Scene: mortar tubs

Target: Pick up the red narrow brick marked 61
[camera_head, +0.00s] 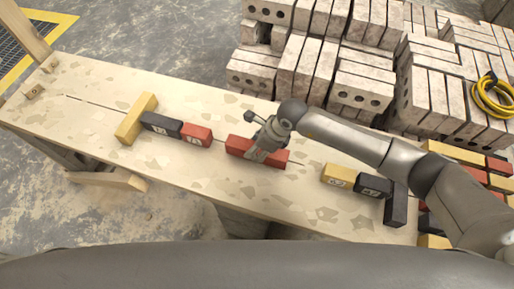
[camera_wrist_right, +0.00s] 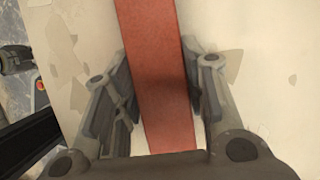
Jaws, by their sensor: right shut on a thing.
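A long red brick (camera_head: 238,145) lies along the middle of the pale plank table, under my right gripper (camera_head: 259,151). In the right wrist view, the red brick (camera_wrist_right: 152,45) runs between the two fingers of the right gripper (camera_wrist_right: 160,100), one on each side. The right gripper is shut on this brick across its width. No number shows on its visible faces. Whether it is clear of the table cannot be told. Another red brick (camera_head: 196,134), shorter and with a mark too small to read, lies to the left. My left gripper is not in view.
The table (camera_head: 100,90) holds a yellow brick (camera_head: 136,118) and a black brick (camera_head: 161,124) at left, and yellow (camera_head: 339,175) and black (camera_head: 373,185) bricks at right. Grey block stacks (camera_head: 300,60) stand behind. More bricks lie at the right edge.

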